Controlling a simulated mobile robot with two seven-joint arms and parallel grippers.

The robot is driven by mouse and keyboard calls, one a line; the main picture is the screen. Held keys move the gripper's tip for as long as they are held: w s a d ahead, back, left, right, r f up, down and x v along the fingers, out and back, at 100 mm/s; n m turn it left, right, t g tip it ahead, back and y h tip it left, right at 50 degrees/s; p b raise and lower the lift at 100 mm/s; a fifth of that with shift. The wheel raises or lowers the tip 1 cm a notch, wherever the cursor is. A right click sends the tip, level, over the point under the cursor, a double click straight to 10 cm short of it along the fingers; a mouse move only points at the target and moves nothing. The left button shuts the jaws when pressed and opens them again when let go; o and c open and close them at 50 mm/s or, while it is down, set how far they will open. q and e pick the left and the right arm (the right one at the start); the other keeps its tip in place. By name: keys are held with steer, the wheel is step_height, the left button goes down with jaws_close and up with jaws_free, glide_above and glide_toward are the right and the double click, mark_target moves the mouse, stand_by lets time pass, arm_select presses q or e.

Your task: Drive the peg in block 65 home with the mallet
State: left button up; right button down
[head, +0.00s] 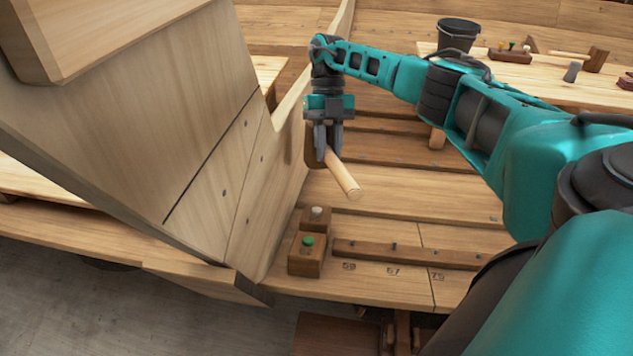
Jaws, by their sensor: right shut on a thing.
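My right gripper (328,125) is shut on a mallet, fingers pointing down, above the planks. The mallet's pale handle (345,180) slants down to the right. Its dark head (313,148) is partly hidden behind the fingers. The mallet is apart from both pegs. My left gripper is out of view.
The hull planking (215,190) rises close on the left of the blocks. A dark batten (400,253) with small studs lies to their right. A bench (550,88) at the back right carries a black bucket (458,35) and tools. Planks right of the mallet are clear.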

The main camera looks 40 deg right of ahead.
steer(key=shift+s+a+f, duration=0.15)
steer(key=v, duration=0.1)
steer(key=p+v, duration=0.1)
steer(key=v, duration=0.1)
steer(key=p+v, duration=0.1)
steer(key=shift+s+a+r, duration=0.1)
steer(key=shift+s+r, duration=0.15)
steer(key=shift+r, duration=0.4)
stand_by(0.6)
